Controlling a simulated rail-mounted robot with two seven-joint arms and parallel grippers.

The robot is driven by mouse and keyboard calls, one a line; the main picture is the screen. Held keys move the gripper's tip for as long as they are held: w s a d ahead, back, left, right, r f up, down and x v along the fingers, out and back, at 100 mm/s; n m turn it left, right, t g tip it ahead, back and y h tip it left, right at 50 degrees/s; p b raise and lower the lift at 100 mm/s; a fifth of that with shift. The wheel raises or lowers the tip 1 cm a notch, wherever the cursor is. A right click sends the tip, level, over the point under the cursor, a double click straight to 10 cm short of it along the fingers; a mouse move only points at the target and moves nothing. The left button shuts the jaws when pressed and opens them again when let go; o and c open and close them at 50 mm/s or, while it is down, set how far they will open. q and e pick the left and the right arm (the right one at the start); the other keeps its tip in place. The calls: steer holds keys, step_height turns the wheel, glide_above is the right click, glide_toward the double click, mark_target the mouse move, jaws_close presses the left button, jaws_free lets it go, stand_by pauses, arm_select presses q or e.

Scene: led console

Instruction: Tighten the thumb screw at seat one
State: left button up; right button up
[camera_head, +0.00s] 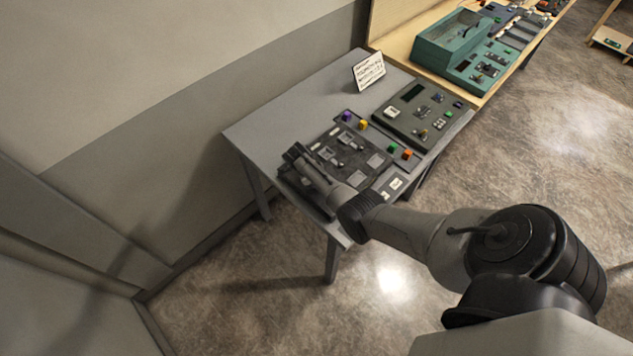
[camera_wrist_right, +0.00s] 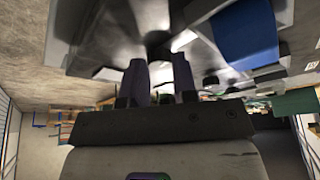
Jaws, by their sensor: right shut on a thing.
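The dark console panel (camera_head: 345,150) lies on the near part of the grey table, with small switches and light plates on its face. My right arm comes in from the right, and my right gripper (camera_head: 297,154) is at the panel's left side. In the right wrist view the two dark fingers of my right gripper (camera_wrist_right: 161,72) point at a shiny grey surface and stand a little apart. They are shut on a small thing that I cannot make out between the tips. I cannot pick out the thumb screw or seat one. My left gripper is not in view.
A second dark panel (camera_head: 416,113) lies behind the first. Purple (camera_head: 346,116), yellow (camera_head: 363,125), green (camera_head: 392,147) and orange (camera_head: 407,154) blocks sit around them. A white sign (camera_head: 369,71) stands at the back. A teal case (camera_head: 450,42) is on the wooden bench. The table's left part is clear.

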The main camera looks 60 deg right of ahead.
steer(key=shift+d+m+g, duration=0.1)
steer(key=shift+m+g, duration=0.2)
steer(key=shift+m, duration=0.6)
steer(key=shift+y+b, duration=0.3)
steer(key=o, duration=0.7)
steer(key=shift+s+d, duration=0.1)
steer(key=shift+s, duration=0.05)
steer(key=shift+o, duration=1.2)
steer(key=shift+r, duration=0.1)
